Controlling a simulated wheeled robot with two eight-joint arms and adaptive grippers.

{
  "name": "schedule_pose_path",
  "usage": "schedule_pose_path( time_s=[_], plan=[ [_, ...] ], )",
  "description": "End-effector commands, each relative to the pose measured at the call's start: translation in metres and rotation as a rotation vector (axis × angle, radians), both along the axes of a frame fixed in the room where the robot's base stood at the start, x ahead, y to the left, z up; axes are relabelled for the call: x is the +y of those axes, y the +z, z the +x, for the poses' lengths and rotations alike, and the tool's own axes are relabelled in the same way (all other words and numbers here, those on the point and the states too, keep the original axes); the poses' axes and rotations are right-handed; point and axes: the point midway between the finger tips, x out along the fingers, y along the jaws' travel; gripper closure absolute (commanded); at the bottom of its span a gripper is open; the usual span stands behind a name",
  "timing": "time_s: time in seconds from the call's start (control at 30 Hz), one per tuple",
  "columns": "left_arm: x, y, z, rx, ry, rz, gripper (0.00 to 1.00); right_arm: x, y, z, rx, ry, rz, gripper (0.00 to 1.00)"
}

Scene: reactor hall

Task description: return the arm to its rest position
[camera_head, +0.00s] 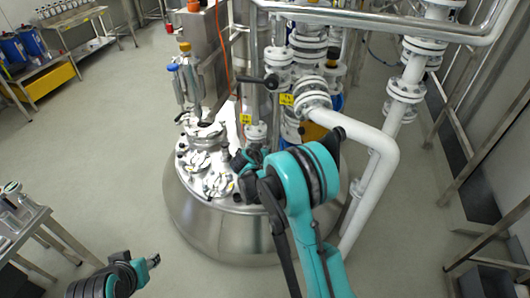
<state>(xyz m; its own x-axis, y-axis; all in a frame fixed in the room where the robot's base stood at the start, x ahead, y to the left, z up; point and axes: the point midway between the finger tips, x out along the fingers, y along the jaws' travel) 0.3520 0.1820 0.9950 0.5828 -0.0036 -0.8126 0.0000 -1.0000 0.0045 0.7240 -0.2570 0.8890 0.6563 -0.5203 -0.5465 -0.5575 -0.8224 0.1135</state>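My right arm (303,205), teal and black, rises from the bottom centre and bends over the right part of the reactor lid. Its gripper (245,161) is small and dark, in front of the valves on the lid. The arm partly hides it, and I cannot tell whether it touches anything or holds something. My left arm shows at the bottom left, low over the floor. Its gripper (152,262) points right, clear of the reactor and with nothing seen in it. I cannot make out its finger opening.
The steel reactor vessel (205,228) fills the middle, with lid fittings and yellow-tagged valves. White flanged pipes (372,140) stand close right of my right arm. A steel table (22,228) stands at the left, near my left arm. Open floor (95,150) lies left of the reactor.

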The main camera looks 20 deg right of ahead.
Motion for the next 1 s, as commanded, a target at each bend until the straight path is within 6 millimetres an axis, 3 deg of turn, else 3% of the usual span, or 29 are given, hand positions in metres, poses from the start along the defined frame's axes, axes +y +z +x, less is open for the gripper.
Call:
schedule_pose_path(
  time_s=[0.1, 0.33, 0.67, 0.77, 0.87, 1.0],
  plan=[
    [0.000, 0.011, 0.000, 0.000, 0.000, 0.000, 0.60, 0.017, 0.019, -0.020, 0.000, 0.004, -0.001, 1.00],
    [0.000, 0.021, 0.000, 0.000, 0.000, 0.000, 0.60, 0.037, 0.039, -0.047, 0.000, 0.003, 0.001, 1.00],
    [0.000, 0.023, 0.000, 0.000, 0.000, 0.000, 0.60, 0.043, 0.045, -0.057, 0.004, 0.003, 0.002, 1.00],
    [0.000, 0.023, 0.000, 0.000, 0.000, 0.000, 0.60, 0.041, 0.056, -0.066, 0.026, 0.017, 0.009, 1.00],
    [0.000, 0.023, 0.000, 0.000, 0.000, 0.000, 0.60, 0.038, 0.076, -0.088, 0.072, 0.049, 0.027, 1.00],
    [0.000, 0.023, 0.000, 0.000, 0.000, 0.000, 0.60, 0.037, 0.107, -0.134, 0.154, 0.122, 0.061, 1.00]
  ],
)
